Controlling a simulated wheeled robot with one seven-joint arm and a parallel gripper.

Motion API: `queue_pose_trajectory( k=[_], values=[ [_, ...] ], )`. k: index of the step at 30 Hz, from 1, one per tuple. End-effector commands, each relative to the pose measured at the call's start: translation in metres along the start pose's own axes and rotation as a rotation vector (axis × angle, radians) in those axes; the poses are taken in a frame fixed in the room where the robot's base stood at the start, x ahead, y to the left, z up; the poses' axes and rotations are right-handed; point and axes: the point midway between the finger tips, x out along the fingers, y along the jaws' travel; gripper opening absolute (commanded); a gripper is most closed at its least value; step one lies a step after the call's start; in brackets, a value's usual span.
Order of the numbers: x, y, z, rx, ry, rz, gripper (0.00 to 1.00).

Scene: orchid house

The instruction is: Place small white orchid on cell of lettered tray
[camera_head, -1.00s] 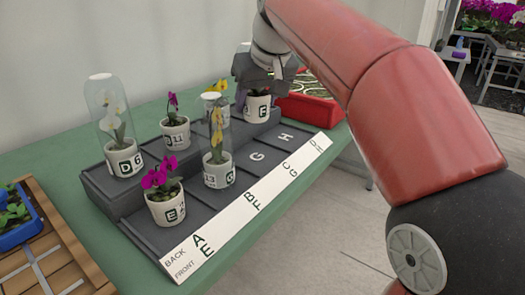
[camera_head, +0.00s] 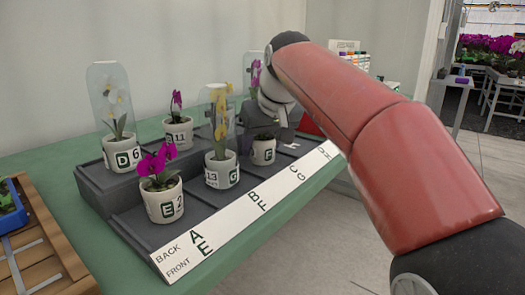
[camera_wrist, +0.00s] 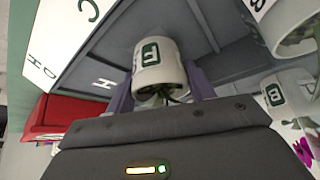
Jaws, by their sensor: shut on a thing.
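In the wrist view the pot (camera_wrist: 158,62) sits between my fingers (camera_wrist: 160,88). Some dark green leaf shows there; any flower is hidden. The pot is beside the cell printed H (camera_wrist: 103,83), right of the yellow-flowered pot in the head view. I cannot tell whether its base touches the tray.
Farther left is the magenta orchid pot E (camera_head: 162,205). A red box (camera_wrist: 62,118) lies past the tray end.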

Motion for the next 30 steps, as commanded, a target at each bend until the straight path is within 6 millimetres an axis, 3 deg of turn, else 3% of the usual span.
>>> queue_pose_trajectory(
  k=[8, 9, 14, 23, 30],
  values=[
    [0.001, 0.000, 0.001, 0.000, 0.001, 0.000, 0.27],
    [0.001, 0.000, 0.001, 0.000, 0.001, 0.000, 0.56],
    [0.001, 0.000, 0.001, 0.000, 0.001, 0.000, 0.75],
    [-0.002, 0.000, -0.001, 0.000, 0.001, 0.000, 0.75],
    [-0.037, 0.000, -0.003, 0.001, 0.004, 0.002, 0.75]
  ],
)
